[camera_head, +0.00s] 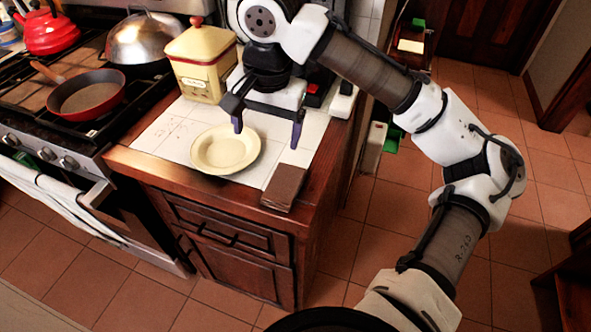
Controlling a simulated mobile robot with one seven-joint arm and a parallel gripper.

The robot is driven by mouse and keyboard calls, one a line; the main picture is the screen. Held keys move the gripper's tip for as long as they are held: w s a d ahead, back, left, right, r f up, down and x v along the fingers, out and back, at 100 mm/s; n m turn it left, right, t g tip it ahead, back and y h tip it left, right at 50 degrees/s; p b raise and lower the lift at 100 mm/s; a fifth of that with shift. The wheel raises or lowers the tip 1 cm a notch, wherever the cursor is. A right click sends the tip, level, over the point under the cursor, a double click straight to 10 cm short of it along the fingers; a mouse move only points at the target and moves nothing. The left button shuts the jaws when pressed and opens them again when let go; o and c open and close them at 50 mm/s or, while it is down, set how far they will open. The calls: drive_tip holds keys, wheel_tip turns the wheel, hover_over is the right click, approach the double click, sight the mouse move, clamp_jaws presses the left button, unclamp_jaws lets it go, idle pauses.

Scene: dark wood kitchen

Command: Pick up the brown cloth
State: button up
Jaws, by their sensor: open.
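The brown cloth (284,187) lies folded into a flat block on the white tiled counter, near its front right corner. My gripper (267,138) is open and empty, pointing down above the counter. Its left finger hangs over the far edge of the yellow plate, and its right finger is behind the cloth and slightly right of it. The gripper is apart from the cloth. Nothing covers the cloth.
A pale yellow plate (225,149) sits left of the cloth. A yellow canister (202,64) stands behind the plate. The stove at left holds a red pan (88,95), a domed metal lid (144,40) and a red kettle (48,30). Tiled floor (527,165) lies right of the counter.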

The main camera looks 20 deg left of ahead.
drive_tip(key=d+m+h, duration=0.1)
drive_tip(key=d, duration=0.3)
hover_over(283, 185)
drive_tip(key=f, duration=0.7)
drive_tip(key=shift+w+d+f, duration=0.2)
drive_tip(key=shift+d+f, duration=0.05)
drive_tip(key=shift+d, duration=0.1)
drive_tip(key=shift+s+a+f+p, duration=0.15)
drive_tip(key=shift+f+p, duration=0.2)
drive_tip(key=shift+f, duration=1.2)
drive_tip(key=shift+a+f+p, duration=0.15)
drive_tip(key=shift+f+p, duration=0.15)
drive_tip(key=shift+f, duration=1.25)
drive_tip(key=shift+c, duration=0.3)
drive_tip(key=c, duration=1)
drive_tip(key=shift+r, duration=0.2)
wheel_tip(283, 185, up, 20)
drive_tip(key=shift+f+b, duration=0.15)
drive_tip(key=shift+b, duration=0.25)
